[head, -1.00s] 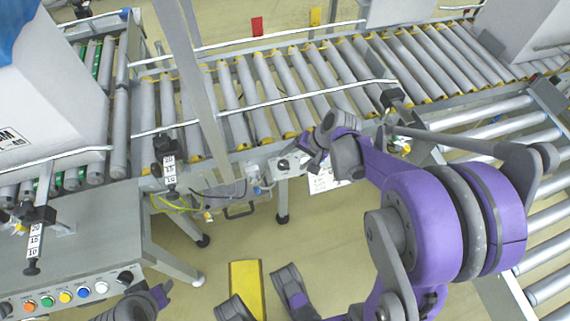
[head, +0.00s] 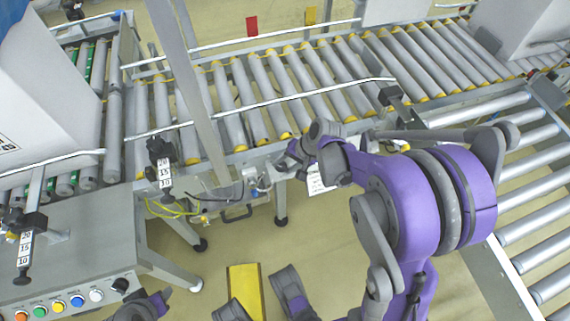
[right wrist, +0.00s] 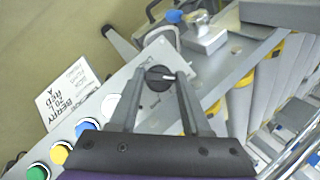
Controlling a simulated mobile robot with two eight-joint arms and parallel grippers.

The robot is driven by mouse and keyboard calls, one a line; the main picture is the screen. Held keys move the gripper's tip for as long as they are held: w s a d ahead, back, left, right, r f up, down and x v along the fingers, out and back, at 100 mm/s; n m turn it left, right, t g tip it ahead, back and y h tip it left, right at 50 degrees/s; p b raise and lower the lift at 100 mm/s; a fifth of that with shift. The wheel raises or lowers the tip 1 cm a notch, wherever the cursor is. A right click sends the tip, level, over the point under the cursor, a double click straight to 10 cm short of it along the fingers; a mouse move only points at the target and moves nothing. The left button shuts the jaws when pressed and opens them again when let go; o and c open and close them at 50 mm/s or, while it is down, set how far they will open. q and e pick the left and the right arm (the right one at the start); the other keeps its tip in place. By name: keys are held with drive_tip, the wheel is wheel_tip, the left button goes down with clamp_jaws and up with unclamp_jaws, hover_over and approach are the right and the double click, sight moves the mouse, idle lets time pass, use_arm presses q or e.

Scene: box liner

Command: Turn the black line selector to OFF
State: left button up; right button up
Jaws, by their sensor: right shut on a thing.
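The black line selector (right wrist: 160,77) is a round knob on a grey panel. In the right wrist view it sits between the two fingertips of my right gripper (right wrist: 161,80), which is shut on it. Its white pointer mark points to the right of the picture. In the head view my right gripper (head: 284,161) is at the conveyor's near side and hides the selector. The lettering around the knob is too small to read.
Beside the selector are white, blue, yellow (right wrist: 60,153) and green buttons and a white label (right wrist: 75,93). Another button panel with its own black knob (head: 120,285) stands at lower left in the head view. The roller conveyor (head: 290,95) runs behind my gripper.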

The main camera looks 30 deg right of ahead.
clamp_jaws()
drive_tip(key=shift+m, duration=0.4)
drive_tip(key=m+t+b, duration=0.1)
drive_tip(key=m, duration=0.1)
drive_tip(key=m+t+y+b, duration=0.1)
drive_tip(key=shift+s+d+f+m, duration=0.1)
drive_tip(key=shift+s+f+m, duration=0.1)
drive_tip(key=shift+m, duration=0.2)
drive_tip(key=shift+s+m+t+b, duration=0.1)
drive_tip(key=shift+m+t+b, duration=0.55)
drive_tip(key=shift+m+t, duration=0.8)
drive_tip(key=shift+m+g, duration=0.25)
drive_tip(key=shift+m, duration=0.1)
drive_tip(key=o, duration=1)
unclamp_jaws()
drive_tip(key=shift+c, duration=0.2)
